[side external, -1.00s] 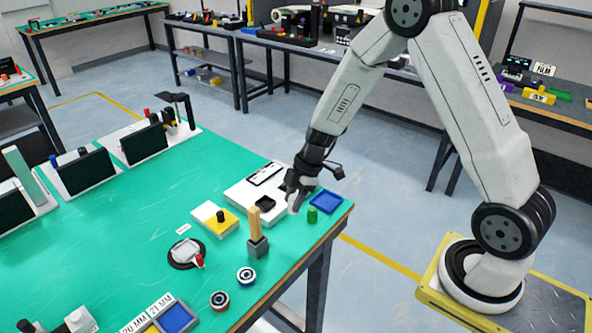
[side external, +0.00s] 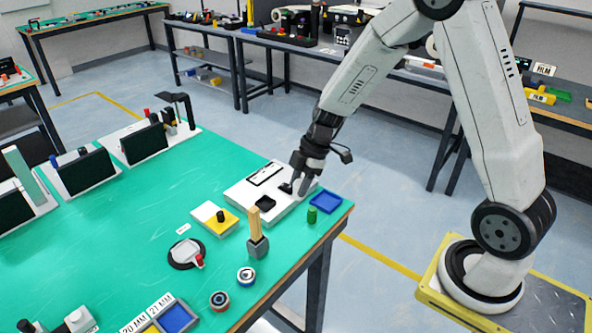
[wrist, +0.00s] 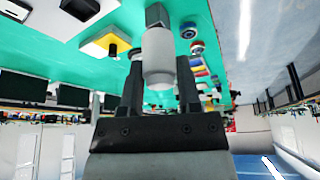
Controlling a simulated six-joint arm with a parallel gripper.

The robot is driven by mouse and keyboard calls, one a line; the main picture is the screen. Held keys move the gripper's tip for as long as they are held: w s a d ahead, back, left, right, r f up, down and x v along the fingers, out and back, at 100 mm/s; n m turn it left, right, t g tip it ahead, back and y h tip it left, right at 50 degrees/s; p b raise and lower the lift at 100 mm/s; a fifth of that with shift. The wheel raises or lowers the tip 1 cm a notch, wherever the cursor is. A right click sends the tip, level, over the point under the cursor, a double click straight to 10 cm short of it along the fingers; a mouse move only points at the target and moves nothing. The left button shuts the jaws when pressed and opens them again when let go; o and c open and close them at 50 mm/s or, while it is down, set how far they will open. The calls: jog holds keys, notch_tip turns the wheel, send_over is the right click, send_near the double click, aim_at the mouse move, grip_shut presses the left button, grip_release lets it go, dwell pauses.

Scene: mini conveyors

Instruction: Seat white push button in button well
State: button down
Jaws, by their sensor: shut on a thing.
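My gripper (side external: 299,183) is above the right part of a white panel at the table's right corner. In the wrist view its two dark fingers (wrist: 158,95) are shut on the white push button (wrist: 158,57), a rounded white cylinder. The white panel (side external: 243,192) has a dark square recess (side external: 266,203) and a dark-framed rectangular slot (side external: 264,173). I cannot tell for certain which opening is the button well. The gripper hides part of the panel, and the gap between button and panel is not clear.
A blue tray (side external: 325,202) and a green cylinder (side external: 312,215) are close at the right. A wooden-handled tool with a grey block (side external: 258,246) stands in front of the panel. A yellow-and-white box (side external: 229,223) is at its left. Green table (side external: 120,240) is clear farther left.

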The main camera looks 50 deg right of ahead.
jog(key=shift+s+d+r, duration=0.1)
jog(key=shift+s+r, duration=0.1)
jog(key=shift+r, duration=0.25)
jog(key=shift+s+d+r, duration=0.1)
jog(key=shift+s+r, duration=0.05)
jog(key=shift+r, duration=0.25)
jog(key=w+f, duration=0.4)
jog(key=w, duration=0.5)
send_over(266, 205)
jog(key=shift+s+f, duration=0.15)
jog(key=shift+f, duration=2.5)
jog(key=shift+w+f, duration=0.25)
jog(key=shift+f, duration=1.6)
jog(key=shift+f, duration=0.1)
